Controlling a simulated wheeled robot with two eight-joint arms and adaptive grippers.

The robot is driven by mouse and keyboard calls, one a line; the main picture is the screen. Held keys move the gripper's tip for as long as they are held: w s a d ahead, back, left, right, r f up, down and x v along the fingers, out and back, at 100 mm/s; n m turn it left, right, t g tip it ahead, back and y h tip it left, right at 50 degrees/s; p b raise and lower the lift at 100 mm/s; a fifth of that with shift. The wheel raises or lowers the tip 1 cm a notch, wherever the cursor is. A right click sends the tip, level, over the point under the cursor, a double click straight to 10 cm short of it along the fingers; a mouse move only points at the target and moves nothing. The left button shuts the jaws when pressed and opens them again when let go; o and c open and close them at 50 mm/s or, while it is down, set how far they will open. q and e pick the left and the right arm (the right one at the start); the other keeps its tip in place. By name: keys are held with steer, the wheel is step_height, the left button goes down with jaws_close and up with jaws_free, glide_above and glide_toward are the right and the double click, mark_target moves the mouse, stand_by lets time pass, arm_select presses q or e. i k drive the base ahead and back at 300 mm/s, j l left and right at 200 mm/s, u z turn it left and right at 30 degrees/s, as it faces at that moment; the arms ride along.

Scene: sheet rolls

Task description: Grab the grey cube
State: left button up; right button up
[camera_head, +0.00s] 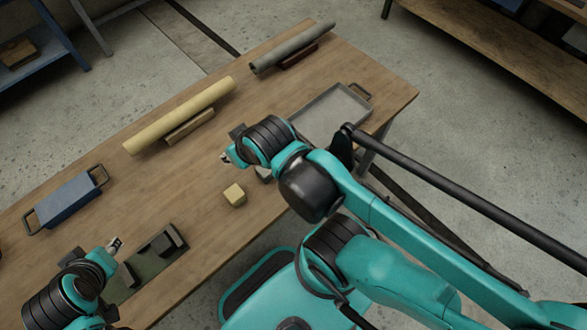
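The one cube (235,194) that I can make out is pale yellow rather than grey. It sits on the wooden table (205,205) near its front edge. My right gripper (226,157) is above the table, just behind the cube in the picture and apart from it. My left gripper (115,243) is at the lower left, beside a dark green mat with black blocks (160,247). The fingertips of both grippers are too small to show whether they are open or shut. No grey cube is visible; my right arm hides part of the table.
A yellow roll (180,115) and a grey roll (292,47) lie along the back on supports. A grey tray (345,108) at the right is partly hidden by my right arm.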

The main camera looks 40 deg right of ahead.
mark_target(263, 174)
steer(key=z, duration=1.15)
steer(key=k+j+u, duration=0.1)
steer(key=u, duration=0.35)
